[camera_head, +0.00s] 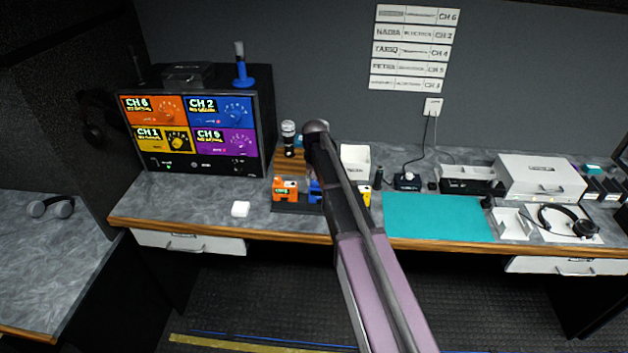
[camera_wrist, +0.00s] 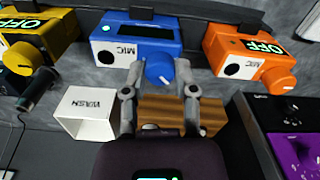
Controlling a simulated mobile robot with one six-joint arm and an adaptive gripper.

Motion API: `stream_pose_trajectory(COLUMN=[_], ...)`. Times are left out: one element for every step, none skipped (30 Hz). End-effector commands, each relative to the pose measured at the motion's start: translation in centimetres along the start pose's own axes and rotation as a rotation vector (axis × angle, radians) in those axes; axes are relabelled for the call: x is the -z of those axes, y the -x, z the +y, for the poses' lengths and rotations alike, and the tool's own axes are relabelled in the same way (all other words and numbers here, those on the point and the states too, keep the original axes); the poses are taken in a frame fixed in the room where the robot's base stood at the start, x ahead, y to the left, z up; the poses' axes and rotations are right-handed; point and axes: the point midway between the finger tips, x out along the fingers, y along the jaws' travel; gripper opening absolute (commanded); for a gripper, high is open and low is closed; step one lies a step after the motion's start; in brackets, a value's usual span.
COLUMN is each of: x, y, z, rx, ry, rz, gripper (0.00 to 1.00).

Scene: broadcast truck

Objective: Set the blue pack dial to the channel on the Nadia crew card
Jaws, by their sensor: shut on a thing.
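The blue pack (camera_wrist: 115,48) stands in the middle of the wrist view, marked MIC, with a dark display and a small green light. Its round blue dial (camera_wrist: 160,70) has a white pointer line. My gripper (camera_wrist: 159,72) is shut on the dial, one finger on each side. In the head view my arm hides most of the blue pack (camera_head: 315,186). The Nadia crew card (camera_head: 415,33) is on the wall, second from the top, and reads CH 2. The monitor (camera_head: 194,174) shows CH 2 in its blue panel.
An orange pack (camera_wrist: 240,50) is right of the blue one, a yellow pack (camera_wrist: 45,38) left. A teal mat (camera_head: 437,217) is clear.

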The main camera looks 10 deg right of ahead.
Motion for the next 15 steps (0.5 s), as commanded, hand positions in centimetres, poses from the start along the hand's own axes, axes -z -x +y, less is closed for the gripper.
stream_pose_trajectory(x=[-0.03, -0.03, -0.03, -0.04, -0.04, -0.04, -0.04, -0.04, -0.04, -0.04, -0.04, -0.04, -0.04, -0.04, -0.04], y=[-0.02, -0.02, -0.02, -0.02, -0.02, -0.02, -0.02, -0.02, -0.02, -0.02, -0.02, -0.02, -0.02, -0.02, -0.02], z=[0.01, 0.01, 0.00, 0.00, 0.00, 0.00, 0.00, 0.00, 0.00, 0.00, 0.00, 0.00, 0.00, 0.00, -0.01], rx=[0.000, 0.000, 0.000, 0.000, 0.000, 0.000, 0.000, 0.000, 0.000, 0.000, 0.000, 0.000, 0.000, 0.000, 0.000], ry=[-0.036, -0.058, -0.085, -0.103, -0.120, -0.141, -0.155, -0.168, -0.182, -0.192, -0.201, -0.210, -0.215, -0.220, -0.225], rz=[-0.001, -0.001, -0.001, -0.001, -0.001, -0.001, -0.001, -0.001, -0.001, -0.001, -0.001, -0.001, -0.001, -0.001, -0.001], gripper=[0.00, 0.00, 0.00, 0.00, 0.00, 0.00, 0.00, 0.00, 0.00, 0.00, 0.00, 0.00, 0.00, 0.00, 0.00])
